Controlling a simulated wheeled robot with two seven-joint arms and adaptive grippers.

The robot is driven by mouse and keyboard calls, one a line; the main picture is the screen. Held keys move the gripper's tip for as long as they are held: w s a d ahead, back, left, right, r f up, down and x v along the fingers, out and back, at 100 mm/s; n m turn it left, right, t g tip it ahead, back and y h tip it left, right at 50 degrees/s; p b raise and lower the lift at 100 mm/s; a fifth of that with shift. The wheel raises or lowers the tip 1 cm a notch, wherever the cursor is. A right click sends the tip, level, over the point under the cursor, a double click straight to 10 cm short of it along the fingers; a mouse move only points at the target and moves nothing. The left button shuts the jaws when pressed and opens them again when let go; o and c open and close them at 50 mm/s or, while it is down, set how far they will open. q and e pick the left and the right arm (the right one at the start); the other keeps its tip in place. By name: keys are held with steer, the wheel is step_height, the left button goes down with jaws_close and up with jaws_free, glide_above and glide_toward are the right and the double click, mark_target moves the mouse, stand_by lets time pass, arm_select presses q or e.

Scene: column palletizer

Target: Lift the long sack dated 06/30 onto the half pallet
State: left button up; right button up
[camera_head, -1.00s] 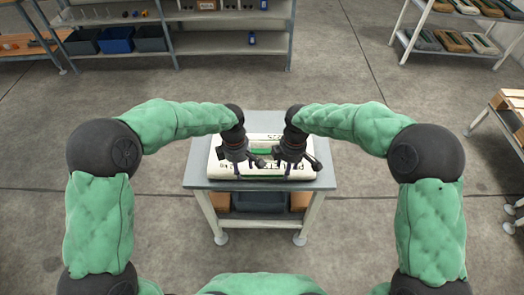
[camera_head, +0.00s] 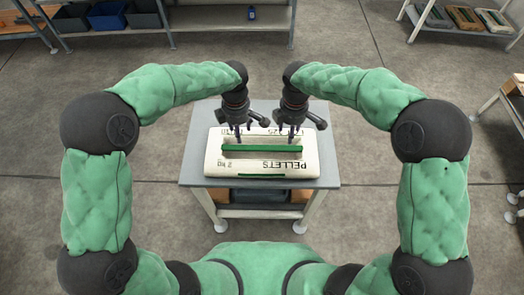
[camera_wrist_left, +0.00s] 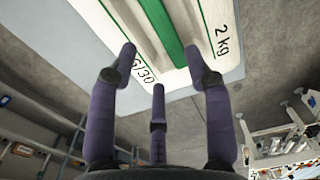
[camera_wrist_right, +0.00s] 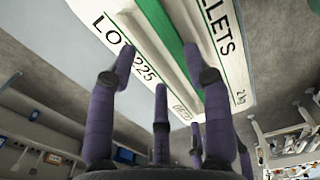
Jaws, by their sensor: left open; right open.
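The long white sack (camera_head: 246,164) lies flat on a small grey table (camera_head: 327,176) in the head view. It has a raised green strip along its middle and reads PELLETS and 2 kg. It fills the top of the left wrist view (camera_wrist_left: 215,30), where a partly covered date ends in 6/30. The right wrist view (camera_wrist_right: 225,60) shows LOT and 225 on it. My left gripper (camera_head: 238,137) and right gripper (camera_head: 288,137) are open, fingers down over the strip's far side, side by side. Contact with the sack cannot be told. No half pallet is clearly identifiable.
A wooden object (camera_head: 516,84) on a stand is cut off at the right edge. Bins, one of them blue (camera_head: 107,16), stand on a back shelf. More sacks (camera_head: 465,18) lie on a rack at top right. Concrete floor is clear around the table.

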mark_target(242, 146)
arm_select(q)
step_height(242, 146, down, 10)
steer(key=shift+f, duration=0.15)
arm_select(e)
step_height(242, 146, down, 10)
steer(key=shift+f, duration=0.2)
arm_select(q)
jaws_close()
arm_select(e)
jaws_close()
arm_select(q)
steer(key=shift+w, duration=0.1)
arm_select(e)
steer(key=shift+w+r, duration=0.1)
steer(key=shift+r, duration=0.05)
